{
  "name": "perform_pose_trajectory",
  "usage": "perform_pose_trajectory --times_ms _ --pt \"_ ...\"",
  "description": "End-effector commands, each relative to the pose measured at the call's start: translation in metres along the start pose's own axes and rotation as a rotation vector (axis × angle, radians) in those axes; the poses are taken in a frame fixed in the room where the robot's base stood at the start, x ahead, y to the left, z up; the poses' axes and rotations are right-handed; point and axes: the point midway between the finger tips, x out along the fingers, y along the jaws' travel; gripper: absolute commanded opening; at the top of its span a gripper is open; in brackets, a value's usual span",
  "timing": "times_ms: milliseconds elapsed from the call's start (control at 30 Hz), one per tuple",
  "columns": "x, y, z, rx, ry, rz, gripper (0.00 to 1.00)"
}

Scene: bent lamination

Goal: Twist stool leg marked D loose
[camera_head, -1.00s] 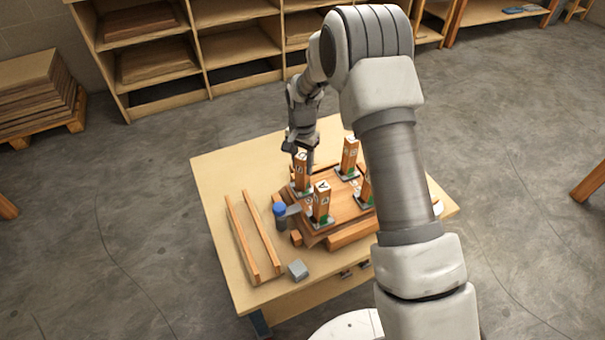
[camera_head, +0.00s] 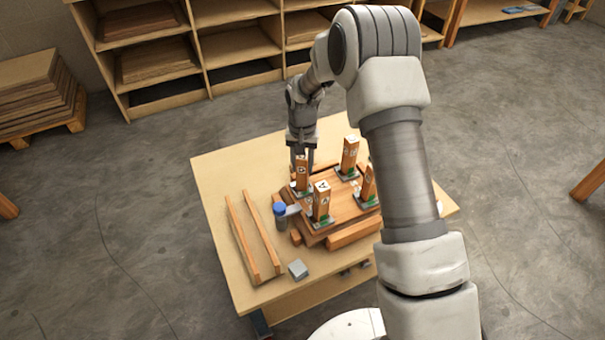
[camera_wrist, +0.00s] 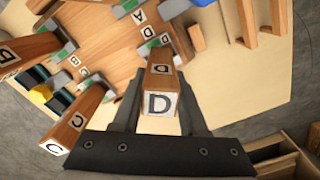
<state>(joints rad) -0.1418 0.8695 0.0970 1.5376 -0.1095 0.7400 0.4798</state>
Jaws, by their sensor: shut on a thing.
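The stool (camera_head: 340,210) lies upside down on the workbench, its legs standing up from the wooden seat. Leg D (camera_wrist: 160,93) is square and wooden, with a white D label on its end, and it stands upright at the seat's back left corner; it also shows in the head view (camera_head: 302,176). My gripper (camera_wrist: 155,110) is shut on leg D, one finger on each side. Leg A (camera_head: 321,201) stands nearer the front, and leg C (camera_wrist: 75,122) shows at the left in the wrist view. The foot of leg D meets a grey and green bracket.
Two long wooden strips (camera_head: 240,238) lie left of the stool. A blue-capped container (camera_head: 280,216) stands close to the seat's left side, and a grey block (camera_head: 298,270) sits near the front edge. The bench (camera_head: 222,175) is clear at the back left.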

Motion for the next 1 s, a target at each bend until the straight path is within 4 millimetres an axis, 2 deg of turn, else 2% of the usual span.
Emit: perform_pose_trajectory --times_ms 200,500,867,1000 --pt "-0.0002 0.0002 -0.0002 -0.019 0.0 0.0 0.0" --pt "-0.0002 0.0001 0.0001 -0.293 -0.001 0.0 0.0" --pt "0.0001 0.0 0.0 -0.314 0.0 0.0 0.0" --pt "-0.0006 0.0008 -0.0003 -0.392 0.0 0.0 0.0"
